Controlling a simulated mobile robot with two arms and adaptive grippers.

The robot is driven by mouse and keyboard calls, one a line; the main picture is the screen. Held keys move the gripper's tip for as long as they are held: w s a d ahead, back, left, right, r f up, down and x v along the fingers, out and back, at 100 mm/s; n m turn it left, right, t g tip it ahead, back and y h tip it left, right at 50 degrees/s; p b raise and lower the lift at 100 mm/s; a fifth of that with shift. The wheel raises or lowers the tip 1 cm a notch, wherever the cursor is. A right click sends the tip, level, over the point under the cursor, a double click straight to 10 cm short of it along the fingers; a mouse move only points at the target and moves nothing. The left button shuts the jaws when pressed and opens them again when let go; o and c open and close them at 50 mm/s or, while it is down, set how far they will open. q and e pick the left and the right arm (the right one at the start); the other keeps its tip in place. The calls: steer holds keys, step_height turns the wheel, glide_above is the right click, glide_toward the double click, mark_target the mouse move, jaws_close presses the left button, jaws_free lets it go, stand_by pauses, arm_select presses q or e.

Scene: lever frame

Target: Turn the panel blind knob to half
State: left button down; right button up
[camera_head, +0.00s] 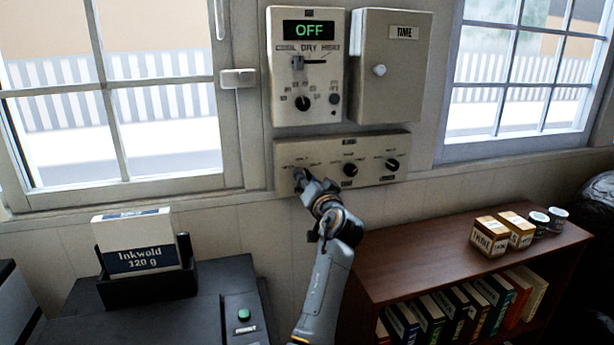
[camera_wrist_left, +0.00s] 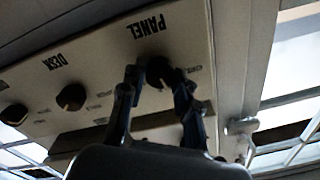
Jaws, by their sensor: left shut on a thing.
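The panel blind knob (camera_wrist_left: 158,70) is a dark round knob next to the label PANEL in the left wrist view, which shows the board upside down. It is the leftmost knob on the cream lower board (camera_head: 325,150) in the head view, where my gripper mostly hides it. My left gripper (camera_head: 299,177) reaches up to the board, and its two fingers (camera_wrist_left: 158,88) stand on either side of the knob, shut on it. The knob's pointer direction cannot be read. My right gripper is not in view.
The middle knob (camera_head: 350,169) and right knob (camera_head: 392,165) sit beside it on the board. Above are a control box (camera_head: 318,75) reading OFF and a closed cabinet (camera_head: 400,100). A brown bookshelf (camera_head: 400,265) stands right of my arm, a dark machine (camera_head: 180,320) left.

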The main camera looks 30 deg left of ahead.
arm_select(q)
steer(key=shift+r+m+p, duration=0.2)
steer(key=shift+m+p, duration=0.15)
steer(key=shift+m, duration=0.55)
steer(key=c, duration=1.1)
jaws_free()
steer(key=shift+o, duration=0.6)
steer(key=shift+w+f, duration=0.1)
steer(key=shift+f, duration=0.05)
steer(key=v, duration=0.7)
steer(key=shift+s+d, duration=0.15)
steer(key=shift+s, duration=0.1)
steer(key=shift+f, duration=0.15)
